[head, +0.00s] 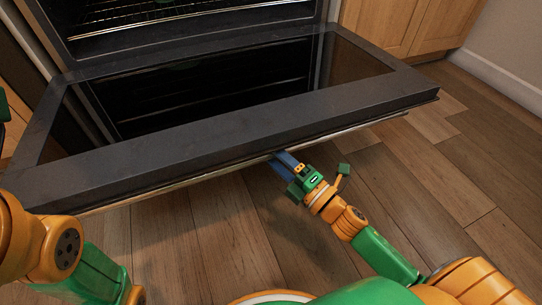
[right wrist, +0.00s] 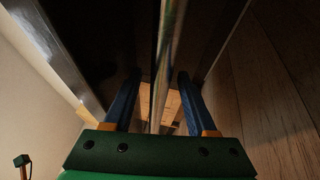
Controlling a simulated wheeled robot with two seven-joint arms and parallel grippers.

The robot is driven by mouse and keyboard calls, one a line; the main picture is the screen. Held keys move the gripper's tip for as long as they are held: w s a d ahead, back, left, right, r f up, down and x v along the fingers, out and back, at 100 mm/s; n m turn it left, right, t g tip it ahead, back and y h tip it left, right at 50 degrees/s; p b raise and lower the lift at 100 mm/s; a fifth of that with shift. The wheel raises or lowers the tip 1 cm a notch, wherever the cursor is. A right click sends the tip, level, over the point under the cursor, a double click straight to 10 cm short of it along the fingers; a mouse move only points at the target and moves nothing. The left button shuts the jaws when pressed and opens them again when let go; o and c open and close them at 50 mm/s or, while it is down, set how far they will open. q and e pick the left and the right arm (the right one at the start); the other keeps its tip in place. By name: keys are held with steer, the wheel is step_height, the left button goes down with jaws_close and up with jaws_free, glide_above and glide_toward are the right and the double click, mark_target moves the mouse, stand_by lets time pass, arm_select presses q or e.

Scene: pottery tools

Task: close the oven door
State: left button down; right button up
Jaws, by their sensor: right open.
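The oven door (head: 240,124) is swung down and open, with a dark frame and a glossy glass panel. It lies nearly flat in front of the oven (head: 325,10) in the head view. A thin metal handle bar (head: 350,131) runs under its front edge. My right gripper (head: 279,158) is at the underside of that edge, near its middle. In the right wrist view, its two blue fingers stand apart and the handle bar (right wrist: 170,45) runs between them. I cannot tell whether either finger touches the bar. My left arm shows at the left, but its gripper is not clearly visible.
Wire racks (head: 125,12) show inside the oven cavity. Wooden cabinets (head: 415,22) stand beside the oven at the right, against a pale wall (head: 505,50). The wooden floor (head: 400,170) in front of the door and to its right is clear.

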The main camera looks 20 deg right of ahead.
jaws_close()
stand_by(1.4)
